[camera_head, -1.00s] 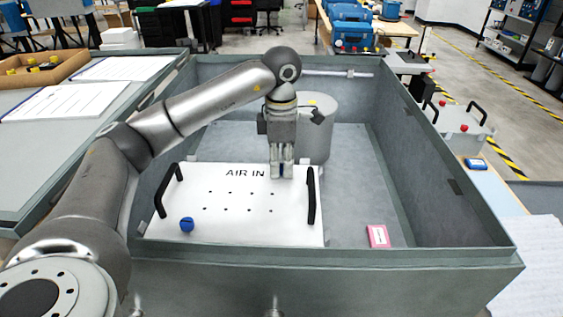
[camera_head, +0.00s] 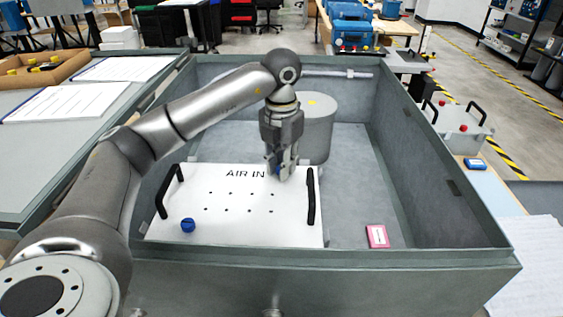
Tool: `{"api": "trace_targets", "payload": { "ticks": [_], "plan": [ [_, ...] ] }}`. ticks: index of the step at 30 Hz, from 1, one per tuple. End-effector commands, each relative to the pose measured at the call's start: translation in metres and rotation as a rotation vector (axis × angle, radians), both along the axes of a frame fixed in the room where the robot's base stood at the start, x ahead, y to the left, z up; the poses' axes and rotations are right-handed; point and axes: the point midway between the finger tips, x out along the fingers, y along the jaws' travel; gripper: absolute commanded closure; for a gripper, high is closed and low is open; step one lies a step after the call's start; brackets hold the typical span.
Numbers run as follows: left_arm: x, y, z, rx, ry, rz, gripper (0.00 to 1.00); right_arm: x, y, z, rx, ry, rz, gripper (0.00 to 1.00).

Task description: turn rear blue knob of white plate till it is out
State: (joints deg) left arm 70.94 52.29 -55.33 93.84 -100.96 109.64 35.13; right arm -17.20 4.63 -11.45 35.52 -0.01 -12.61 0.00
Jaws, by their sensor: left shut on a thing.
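The white plate (camera_head: 230,225), marked "AIR IN" and with several small holes, lies in the grey box. It has a black handle at its left and right sides. My left gripper (camera_head: 281,174) points down at the plate's rear edge, right of the lettering. It is shut on the rear blue knob (camera_head: 277,171), of which only a sliver of blue shows between the fingers. A second blue knob (camera_head: 188,225) sits at the plate's front left, away from the gripper. My right gripper is not in view.
The grey box's walls (camera_head: 440,200) surround the plate. A grey cylinder (camera_head: 318,130) stands behind the gripper. A pink-and-white card (camera_head: 377,236) lies on the box floor at the right. The floor right of the plate is otherwise clear.

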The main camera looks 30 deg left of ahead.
Motion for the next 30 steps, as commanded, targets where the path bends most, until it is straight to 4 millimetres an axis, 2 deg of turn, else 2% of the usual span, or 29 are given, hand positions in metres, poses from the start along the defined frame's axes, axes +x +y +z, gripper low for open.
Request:
{"api": "trace_targets", "payload": {
  "ticks": [30],
  "plan": [
    [-0.003, -0.003, -0.004, 0.004, 0.013, 0.960, 1.00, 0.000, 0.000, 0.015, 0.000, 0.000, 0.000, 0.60]
  ]
}}
